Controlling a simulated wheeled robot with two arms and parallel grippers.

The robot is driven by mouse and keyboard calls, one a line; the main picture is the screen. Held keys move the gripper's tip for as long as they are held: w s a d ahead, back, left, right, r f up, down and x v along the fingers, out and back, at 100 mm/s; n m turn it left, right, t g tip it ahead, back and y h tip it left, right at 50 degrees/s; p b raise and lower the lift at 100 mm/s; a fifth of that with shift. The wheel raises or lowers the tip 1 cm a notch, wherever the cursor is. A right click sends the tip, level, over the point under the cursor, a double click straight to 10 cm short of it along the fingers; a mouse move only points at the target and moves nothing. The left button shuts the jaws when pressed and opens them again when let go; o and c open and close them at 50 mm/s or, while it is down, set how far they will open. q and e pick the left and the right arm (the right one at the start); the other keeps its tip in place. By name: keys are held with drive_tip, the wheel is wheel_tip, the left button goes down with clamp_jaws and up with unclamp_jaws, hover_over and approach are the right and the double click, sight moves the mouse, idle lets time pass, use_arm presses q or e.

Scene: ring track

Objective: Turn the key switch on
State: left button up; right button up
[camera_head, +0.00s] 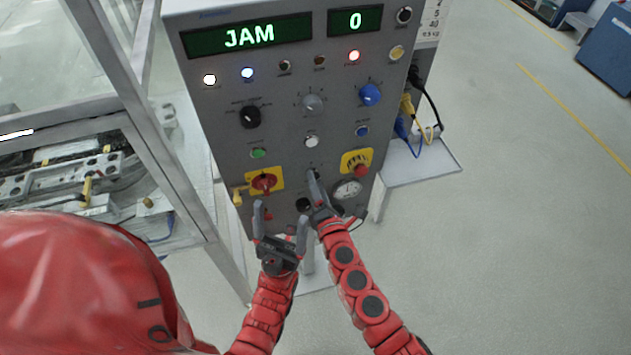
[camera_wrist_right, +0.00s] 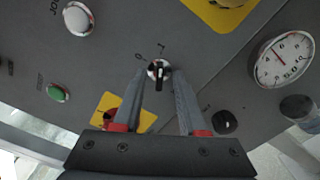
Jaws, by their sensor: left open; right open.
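The key switch (camera_wrist_right: 158,70) shows in the right wrist view as a small round metal switch with a black key bar. Marks "0" and "1" are printed beyond it, and the bar lies roughly upright in the picture. My right gripper (camera_wrist_right: 160,82) is open, with one finger on each side of the key; I cannot tell whether they touch it. In the head view my right gripper (camera_head: 314,184) is at the lower middle of the grey panel and largely hides the key switch. My left gripper (camera_head: 280,214) is open and empty, lower and to the left, in front of the panel.
The panel (camera_head: 225,95) has a "JAM" display (camera_head: 249,36), a red rotary switch (camera_head: 264,182) on yellow, a red button (camera_head: 360,169) on yellow, and a gauge (camera_head: 347,189) near my right gripper. A metal frame (camera_head: 185,160) stands left.

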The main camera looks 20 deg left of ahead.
drive_tip(key=b+v, duration=0.3)
drive_tip(key=v, duration=1.4)
drive_tip(key=shift+b, duration=0.35)
